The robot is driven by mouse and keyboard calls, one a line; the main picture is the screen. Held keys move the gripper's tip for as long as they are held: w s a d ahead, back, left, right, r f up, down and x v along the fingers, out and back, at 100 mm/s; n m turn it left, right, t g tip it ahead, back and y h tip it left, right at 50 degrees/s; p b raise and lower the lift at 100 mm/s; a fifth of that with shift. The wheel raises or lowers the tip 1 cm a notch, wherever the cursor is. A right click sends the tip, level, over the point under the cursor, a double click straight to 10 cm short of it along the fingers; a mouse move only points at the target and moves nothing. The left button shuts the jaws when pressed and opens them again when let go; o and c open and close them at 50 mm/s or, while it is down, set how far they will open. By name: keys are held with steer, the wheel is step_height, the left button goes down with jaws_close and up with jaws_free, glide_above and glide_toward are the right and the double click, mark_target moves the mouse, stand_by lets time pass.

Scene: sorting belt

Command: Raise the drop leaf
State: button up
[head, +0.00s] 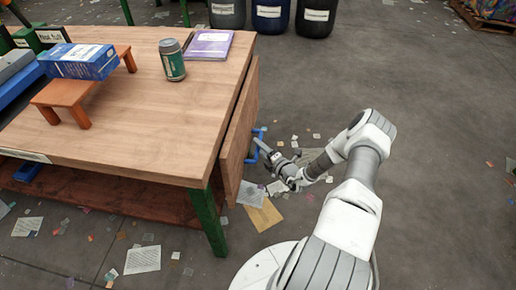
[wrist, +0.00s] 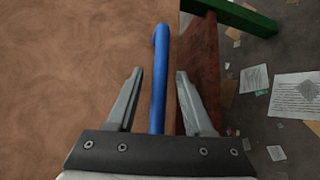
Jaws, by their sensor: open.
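The wooden drop leaf (head: 238,138) hangs down along the right side of the workbench (head: 140,130). A blue bar handle (head: 254,155) is on its outer face. My gripper (head: 265,148) is beside that face at the handle. In the wrist view the blue handle (wrist: 158,90) runs between the two fingers of my gripper (wrist: 160,75), which are open with a gap on each side. The leaf's brown face (wrist: 80,70) fills the left of the wrist view. My gripper partly hides the handle in the head view.
On the bench top are a green can (head: 172,62), a purple book (head: 209,45), and a blue box (head: 78,61) on an orange stand (head: 62,92). Several bins (head: 270,15) stand behind. Papers litter the floor (head: 430,110), which is otherwise open at right.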

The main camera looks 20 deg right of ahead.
steer(key=shift+w+a+f, duration=0.1)
steer(key=shift+w+a, duration=0.05)
steer(key=shift+w, duration=0.55)
jaws_close()
stand_by(1.0)
